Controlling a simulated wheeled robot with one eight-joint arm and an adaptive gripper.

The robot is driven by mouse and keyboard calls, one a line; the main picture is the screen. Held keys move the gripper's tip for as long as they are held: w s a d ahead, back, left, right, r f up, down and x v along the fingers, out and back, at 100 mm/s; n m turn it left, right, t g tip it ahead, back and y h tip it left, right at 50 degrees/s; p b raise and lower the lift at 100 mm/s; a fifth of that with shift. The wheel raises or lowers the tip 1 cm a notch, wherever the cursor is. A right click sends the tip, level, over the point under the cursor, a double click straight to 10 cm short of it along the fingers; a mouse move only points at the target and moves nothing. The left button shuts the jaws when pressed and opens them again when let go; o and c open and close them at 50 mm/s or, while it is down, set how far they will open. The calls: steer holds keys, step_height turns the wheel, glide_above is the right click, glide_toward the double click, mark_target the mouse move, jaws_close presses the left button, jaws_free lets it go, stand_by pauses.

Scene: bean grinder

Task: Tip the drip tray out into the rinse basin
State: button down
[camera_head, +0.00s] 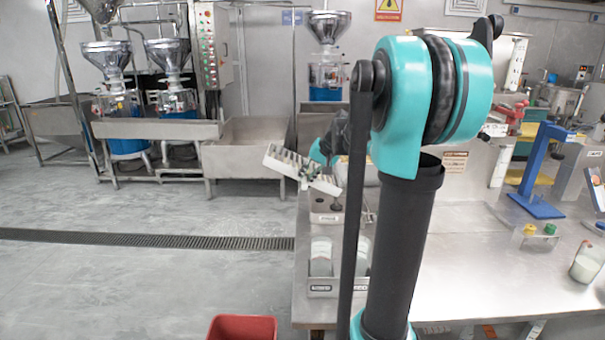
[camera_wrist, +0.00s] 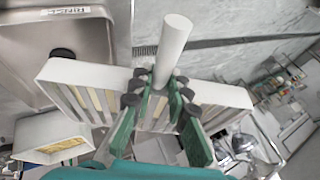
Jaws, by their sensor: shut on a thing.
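The drip tray (camera_head: 285,160) is a white slatted tray, held in the air near the bench's left end and sloping down to the right in the head view. In the wrist view the tray (camera_wrist: 75,88) shows yellowish patches between its slats. My gripper (camera_wrist: 160,88) is shut on the tray's pale round handle (camera_wrist: 173,48). In the head view my gripper (camera_head: 307,172) is small and partly hidden by the tray. The steel rinse basin (camera_wrist: 108,32), with a RINSE label, is at the upper left of the wrist view, partly overlapped by the tray's left end.
A white box (camera_wrist: 25,135) with a yellow inside is at the wrist view's lower left. A rack (camera_head: 323,289) of pale containers stands on the steel bench (camera_head: 470,270). A red bin (camera_head: 242,328) is on the floor. A blue stand (camera_head: 540,165) is at the right.

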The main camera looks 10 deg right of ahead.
stand_by(0.3)
steer(key=shift+d+y, duration=0.1)
steer(key=shift+y, duration=0.6)
steer(key=shift+d+r, duration=0.2)
steer(key=shift+r, duration=0.25)
stand_by(0.3)
